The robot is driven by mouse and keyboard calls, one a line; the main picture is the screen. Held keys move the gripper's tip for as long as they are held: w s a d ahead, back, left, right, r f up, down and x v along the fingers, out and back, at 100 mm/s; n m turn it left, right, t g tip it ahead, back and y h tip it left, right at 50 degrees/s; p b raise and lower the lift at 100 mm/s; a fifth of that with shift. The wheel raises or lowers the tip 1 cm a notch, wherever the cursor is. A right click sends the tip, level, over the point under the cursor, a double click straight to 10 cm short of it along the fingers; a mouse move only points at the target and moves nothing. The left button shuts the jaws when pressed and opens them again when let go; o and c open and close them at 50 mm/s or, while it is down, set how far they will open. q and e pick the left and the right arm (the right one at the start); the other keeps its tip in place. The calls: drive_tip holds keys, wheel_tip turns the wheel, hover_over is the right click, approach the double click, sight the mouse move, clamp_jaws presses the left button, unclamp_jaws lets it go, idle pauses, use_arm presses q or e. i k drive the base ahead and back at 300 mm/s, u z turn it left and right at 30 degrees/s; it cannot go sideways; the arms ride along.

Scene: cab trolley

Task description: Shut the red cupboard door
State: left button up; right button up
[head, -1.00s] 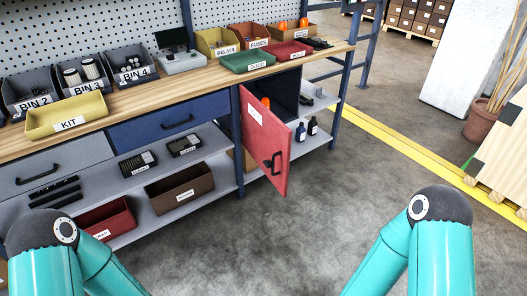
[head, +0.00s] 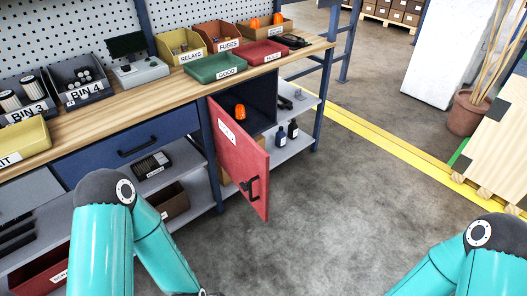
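The red cupboard door (head: 238,155) stands wide open below the workbench, swung out toward me on its left-hand hinge. Its black handle (head: 250,187) is near the free right edge. The dark cupboard interior (head: 258,108) is visible behind it, with an orange object (head: 240,111) inside. My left arm is in front of the bench's lower shelves, left of the door, and only a dark bit of what may be its gripper shows at the bottom edge. My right arm is at the lower right, and its gripper is out of view.
The wooden workbench top (head: 165,88) carries bins and trays. A blue drawer (head: 128,146) is shut left of the cupboard. Dark bottles (head: 281,137) stand on a shelf to its right. The concrete floor (head: 335,200) before the door is clear. A wooden crate (head: 500,140) stands at right.

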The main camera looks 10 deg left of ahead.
sight(243, 160)
drive_tip(key=u, duration=0.1)
drive_tip(key=i, duration=1.05)
drive_tip(key=u, duration=0.55)
